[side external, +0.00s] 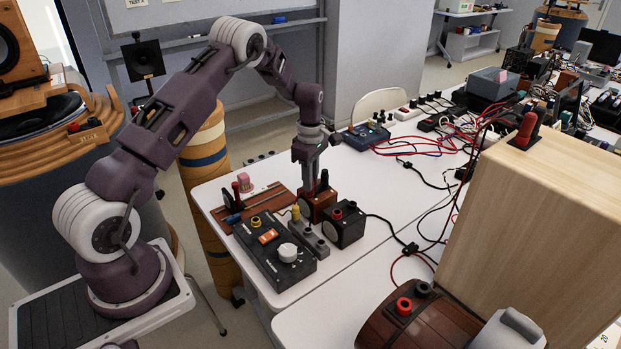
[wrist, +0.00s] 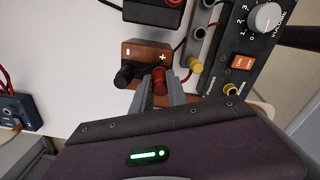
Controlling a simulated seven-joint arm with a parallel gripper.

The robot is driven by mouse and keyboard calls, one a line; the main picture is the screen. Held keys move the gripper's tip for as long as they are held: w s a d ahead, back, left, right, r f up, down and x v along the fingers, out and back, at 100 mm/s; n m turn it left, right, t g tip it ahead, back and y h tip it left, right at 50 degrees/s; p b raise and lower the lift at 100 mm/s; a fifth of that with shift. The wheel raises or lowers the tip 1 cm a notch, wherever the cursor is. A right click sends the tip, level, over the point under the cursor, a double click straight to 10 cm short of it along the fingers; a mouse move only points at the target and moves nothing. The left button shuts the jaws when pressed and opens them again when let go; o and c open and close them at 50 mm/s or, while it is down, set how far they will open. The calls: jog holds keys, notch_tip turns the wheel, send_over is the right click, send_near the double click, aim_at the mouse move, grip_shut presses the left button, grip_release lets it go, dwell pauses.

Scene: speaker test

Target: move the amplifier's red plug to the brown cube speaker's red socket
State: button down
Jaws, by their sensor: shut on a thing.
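The brown cube speaker (side external: 317,208) stands on the white table beside a black cube speaker (side external: 344,229). In the wrist view the brown cube speaker (wrist: 135,49) has a black plug or post (wrist: 124,76) on its minus side and a plus mark. My gripper (side external: 309,188) points down over this cube. In the wrist view my gripper (wrist: 160,90) is shut on a red plug (wrist: 160,78) at the plus side. Whether the plug is seated in the socket cannot be told. The amplifier (side external: 272,252) is a black box with a white knob and orange switch.
A grey block with sockets (side external: 308,240) and a yellow plug (side external: 296,212) lies between amplifier and cubes. A brown board with tools (side external: 262,200) is behind the amplifier. A large wooden speaker (side external: 545,220) and a dark brown speaker (side external: 430,325) stand at right.

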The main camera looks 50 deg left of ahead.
jog(key=shift+f, duration=0.2)
dwell(0.3)
jog(key=c, duration=1.2)
grip_release()
jog(key=shift+c, duration=0.2)
jog(key=shift+r, duration=3.8)
